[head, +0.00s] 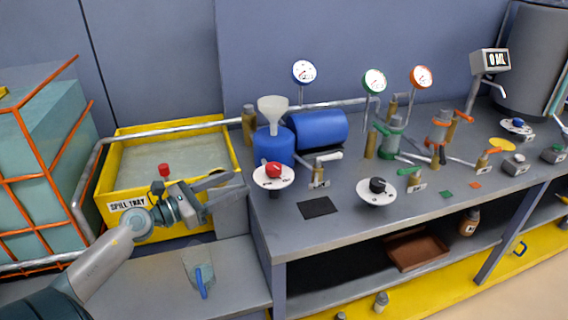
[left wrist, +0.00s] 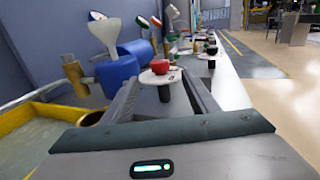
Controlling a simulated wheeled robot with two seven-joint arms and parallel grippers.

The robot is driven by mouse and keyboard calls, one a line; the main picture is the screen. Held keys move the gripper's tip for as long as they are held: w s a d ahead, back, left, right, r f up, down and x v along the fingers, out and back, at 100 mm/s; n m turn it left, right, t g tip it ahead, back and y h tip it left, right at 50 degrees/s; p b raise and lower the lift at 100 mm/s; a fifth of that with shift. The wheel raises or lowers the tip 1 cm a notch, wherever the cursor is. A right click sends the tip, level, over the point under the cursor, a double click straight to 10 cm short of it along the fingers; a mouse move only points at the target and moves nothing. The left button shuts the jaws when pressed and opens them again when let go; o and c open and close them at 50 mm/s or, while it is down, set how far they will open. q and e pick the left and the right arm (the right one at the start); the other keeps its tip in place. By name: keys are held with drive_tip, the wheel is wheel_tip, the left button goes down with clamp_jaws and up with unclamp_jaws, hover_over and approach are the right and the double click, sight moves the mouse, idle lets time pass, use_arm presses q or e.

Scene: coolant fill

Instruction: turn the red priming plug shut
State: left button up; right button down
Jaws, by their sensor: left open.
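The red priming plug (head: 273,170) is a red knob on a round white dial (head: 272,179) at the near left corner of the bench, in front of a blue tank with a white funnel. In the left wrist view the red plug (left wrist: 160,66) sits on its dial above a dark stem, beyond and between my fingers. My left gripper (head: 234,182) is open and empty, left of the dial and apart from it, pointing toward it. It also shows in the left wrist view (left wrist: 162,86). My right gripper is not in view.
A yellow spill tray (head: 228,150) lies left of the bench, beside my left arm. A blue tank (head: 272,146) with a funnel (head: 272,107) stands behind the plug. A black-knobbed dial (head: 376,190) is to its right. A dark pad (head: 318,208) lies on the bench.

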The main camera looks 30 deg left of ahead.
sight(280, 164)
use_arm(q)
drive_tip(key=shift+w, duration=0.15)
drive_tip(key=shift+p+x, duration=2.3)
drive_tip(key=shift+x, duration=6.3)
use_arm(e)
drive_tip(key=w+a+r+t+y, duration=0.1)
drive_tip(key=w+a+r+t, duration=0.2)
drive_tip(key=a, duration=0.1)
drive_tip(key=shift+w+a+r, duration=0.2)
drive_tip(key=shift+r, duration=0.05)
use_arm(q)
drive_tip(key=shift+c, duration=0.6)
drive_tip(key=c, duration=0.9)
